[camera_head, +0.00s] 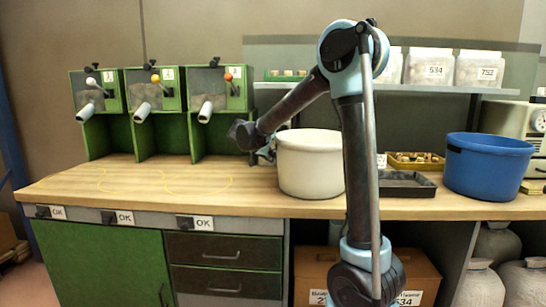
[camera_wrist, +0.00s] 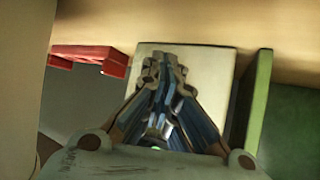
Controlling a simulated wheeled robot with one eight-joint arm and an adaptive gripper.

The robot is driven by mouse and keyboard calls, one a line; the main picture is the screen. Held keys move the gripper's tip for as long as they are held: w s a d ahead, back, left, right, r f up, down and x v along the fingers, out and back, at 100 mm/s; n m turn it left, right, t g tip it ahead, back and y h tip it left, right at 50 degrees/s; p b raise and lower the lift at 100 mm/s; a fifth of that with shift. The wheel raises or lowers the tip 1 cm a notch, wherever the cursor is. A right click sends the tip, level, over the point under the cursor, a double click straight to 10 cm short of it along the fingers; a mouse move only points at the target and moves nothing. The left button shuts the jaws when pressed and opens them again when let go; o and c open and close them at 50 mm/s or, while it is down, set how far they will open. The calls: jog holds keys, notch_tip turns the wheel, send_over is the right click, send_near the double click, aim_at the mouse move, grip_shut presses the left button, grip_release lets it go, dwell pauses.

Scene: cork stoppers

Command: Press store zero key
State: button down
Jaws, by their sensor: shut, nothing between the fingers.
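My gripper (camera_wrist: 163,62) is shut and empty in the wrist view, its fingertips together. They lie over or in front of a pale, box-like surface (camera_wrist: 210,75); I cannot tell whether they touch it. A red part (camera_wrist: 98,58) is left of the fingers above a grey surface. No key marked store zero can be read in either view, so I cannot tell which surface it is on. In the head view my arm's end is beside the white bucket (camera_head: 310,165), and the fingertips cannot be made out there.
Green dispensers (camera_head: 150,100) stand at the left of the wooden counter (camera_head: 120,185). A blue tub (camera_head: 488,165), a black tray (camera_head: 405,185) and a cream machine (camera_head: 522,125) stand at the right. A green panel (camera_wrist: 258,100) is close right of my fingers. The counter's front left is clear.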

jog(key=shift+w, duration=0.15)
jog(key=shift+w, duration=0.2)
jog(key=shift+w, duration=0.45)
dwell(0.8)
jog(key=shift+s, duration=0.9)
jog(key=shift+s, duration=0.1)
jog(key=shift+s+a, duration=0.1)
jog(key=shift+s, duration=2.3)
